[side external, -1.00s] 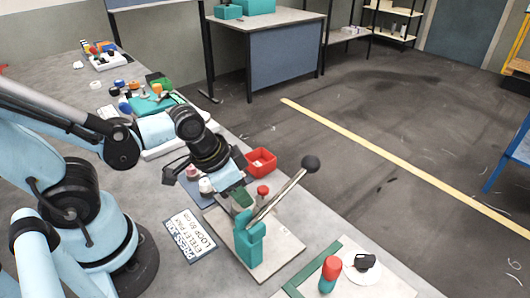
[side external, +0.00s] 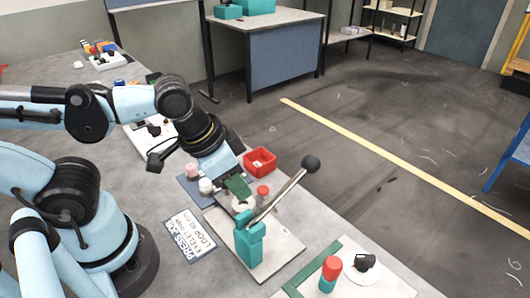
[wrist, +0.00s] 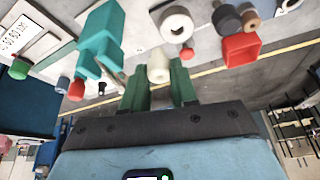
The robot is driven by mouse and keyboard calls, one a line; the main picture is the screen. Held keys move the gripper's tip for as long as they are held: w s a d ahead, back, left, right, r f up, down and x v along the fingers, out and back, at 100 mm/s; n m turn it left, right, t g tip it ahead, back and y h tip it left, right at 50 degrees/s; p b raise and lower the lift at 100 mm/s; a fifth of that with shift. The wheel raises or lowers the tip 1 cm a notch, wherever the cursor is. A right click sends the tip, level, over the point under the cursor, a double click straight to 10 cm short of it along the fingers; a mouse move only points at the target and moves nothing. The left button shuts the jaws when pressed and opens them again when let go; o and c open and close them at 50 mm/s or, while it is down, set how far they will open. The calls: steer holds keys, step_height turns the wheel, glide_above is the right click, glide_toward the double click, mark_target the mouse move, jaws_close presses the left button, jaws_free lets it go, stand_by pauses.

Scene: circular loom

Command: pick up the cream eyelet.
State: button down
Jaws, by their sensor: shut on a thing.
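The cream eyelet (wrist: 158,66) is a pale cylinder between my gripper's green fingers (wrist: 158,92) in the wrist view. My gripper is shut on it, and its end sticks out past the fingertips. In the side view my gripper (side external: 238,187) is over the teal lever press, and a cream shape (side external: 243,204) shows just below the green fingers. I cannot tell there whether it touches the plate below.
The teal press (side external: 249,243) has a lever with a black knob (side external: 310,163) rising close to my gripper. A red-topped peg (side external: 263,191) and a red bin (side external: 260,161) stand nearby. White (side external: 206,186) and pink (side external: 192,170) pieces sit left of my gripper.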

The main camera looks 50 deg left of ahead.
steer(key=s+d+r, duration=0.5)
steer(key=d, duration=0.1)
steer(key=shift+s+d, duration=0.15)
steer(key=shift+s, duration=0.15)
stand_by(0.3)
steer(key=c, duration=1.5)
jaws_free()
jaws_close()
steer(key=w+a+f+n+y, duration=0.1)
steer(key=w+a+n+y, duration=0.1)
steer(key=w+a+n, duration=0.65)
steer(key=w+a+f+n+g+y, duration=0.1)
steer(key=w+a+f+n, duration=0.1)
steer(key=a, duration=0.7)
steer(key=w+a+f+n+y, duration=0.1)
steer(key=w+a+n, duration=0.1)
steer(key=a, duration=0.7)
steer(key=shift+m, duration=0.25)
steer(key=shift+s+d+f, duration=0.1)
steer(key=shift+d+f, duration=0.05)
steer(key=shift+f, duration=3.15)
